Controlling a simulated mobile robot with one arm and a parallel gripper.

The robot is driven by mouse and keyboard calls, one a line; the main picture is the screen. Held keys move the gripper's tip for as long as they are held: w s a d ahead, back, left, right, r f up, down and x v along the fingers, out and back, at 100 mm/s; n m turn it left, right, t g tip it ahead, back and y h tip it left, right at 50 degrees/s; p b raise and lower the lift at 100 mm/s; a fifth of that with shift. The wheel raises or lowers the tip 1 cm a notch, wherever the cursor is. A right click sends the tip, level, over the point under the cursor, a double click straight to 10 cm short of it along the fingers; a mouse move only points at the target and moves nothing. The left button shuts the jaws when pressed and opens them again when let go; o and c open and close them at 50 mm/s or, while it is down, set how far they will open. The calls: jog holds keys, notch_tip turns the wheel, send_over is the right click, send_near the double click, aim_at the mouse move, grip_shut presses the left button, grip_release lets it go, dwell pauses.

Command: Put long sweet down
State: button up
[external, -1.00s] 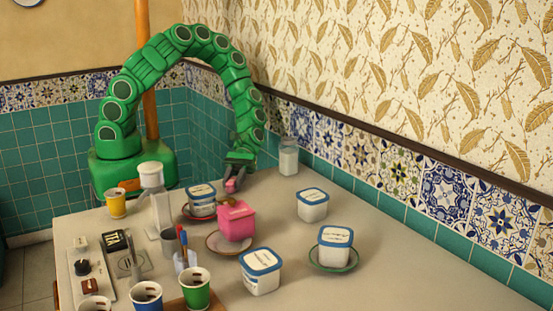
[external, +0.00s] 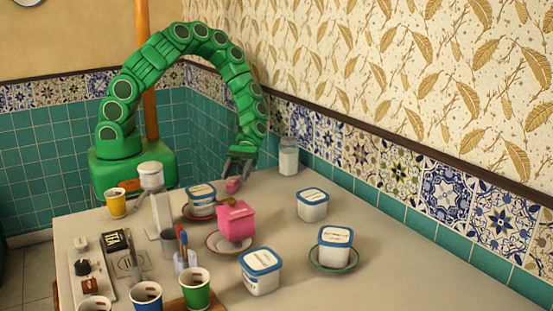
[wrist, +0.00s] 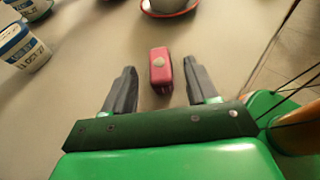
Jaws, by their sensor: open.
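The long sweet, a small pink-red block with a pale spot on top, appears to lie on the table in the wrist view (wrist: 160,72). It stands between my two spread fingers, with a gap on each side. In the external view the sweet (external: 233,185) is a small pink shape at the far end of the table. My gripper (external: 236,176) is open just above and around it. The wrist view shows the same open gripper (wrist: 160,84) with dark fingers. Whether the sweet's underside fully touches the table is hard to tell.
A blue-lidded tub (external: 201,193) on a red saucer and a pink box (external: 236,222) on a plate stand nearby. A glass jar (external: 288,157) is by the wall. More tubs (external: 312,204) stand to the right. Cups crowd the near left. Table around the sweet is clear.

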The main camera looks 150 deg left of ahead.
jog(key=v, duration=0.8)
jog(key=shift+s+a+r, duration=0.15)
jog(key=shift+s+a, duration=0.1)
jog(key=shift+a, duration=0.05)
